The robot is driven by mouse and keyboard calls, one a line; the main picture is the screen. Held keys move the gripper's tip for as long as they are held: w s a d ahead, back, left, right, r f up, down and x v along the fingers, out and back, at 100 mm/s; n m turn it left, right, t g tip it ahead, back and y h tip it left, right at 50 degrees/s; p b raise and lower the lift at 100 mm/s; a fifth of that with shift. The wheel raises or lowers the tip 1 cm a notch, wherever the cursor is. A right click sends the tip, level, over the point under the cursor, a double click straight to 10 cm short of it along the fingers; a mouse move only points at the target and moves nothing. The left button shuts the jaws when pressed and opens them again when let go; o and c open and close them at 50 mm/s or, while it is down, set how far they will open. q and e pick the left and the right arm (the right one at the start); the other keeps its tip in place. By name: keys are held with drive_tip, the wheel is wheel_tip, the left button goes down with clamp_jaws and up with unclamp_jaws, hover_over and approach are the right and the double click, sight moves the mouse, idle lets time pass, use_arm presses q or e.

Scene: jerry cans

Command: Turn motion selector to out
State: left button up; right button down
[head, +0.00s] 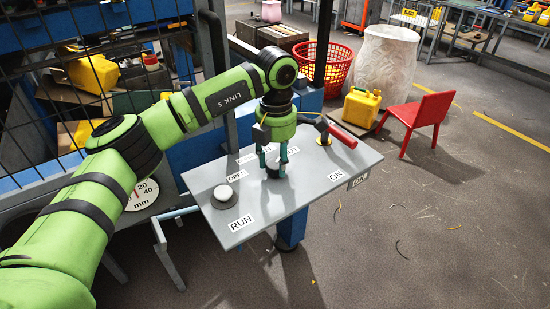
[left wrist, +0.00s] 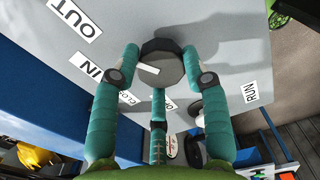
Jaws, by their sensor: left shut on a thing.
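My left gripper (head: 276,168) is over the grey control panel (head: 265,205) in the head view, fingers pointing down. In the left wrist view its teal fingers (left wrist: 158,75) are closed around a dark round knob with a grey top (left wrist: 168,70), the motion selector. A short white mark lies on the left part of the knob's top, toward the side with the IN label (left wrist: 86,67). The OUT label (left wrist: 75,18) is farther up at the upper left. In the head view the fingers hide much of the knob. My right gripper is not in view.
A white round button (head: 223,193) is on the panel's left, near the RUN label (head: 241,223). A red-handled lever (head: 342,136) stands at the back right, near the ON label (head: 336,176). The panel's front right surface is clear. A red chair (head: 420,115) stands beyond.

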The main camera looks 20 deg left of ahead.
sight(278, 163)
use_arm(q)
drive_tip(key=o, duration=1.1)
drive_tip(key=shift+w+d, duration=0.15)
drive_tip(key=shift+d, duration=0.1)
drive_tip(key=shift+a+r, duration=0.1)
wheel_tip(278, 163, up, 12)
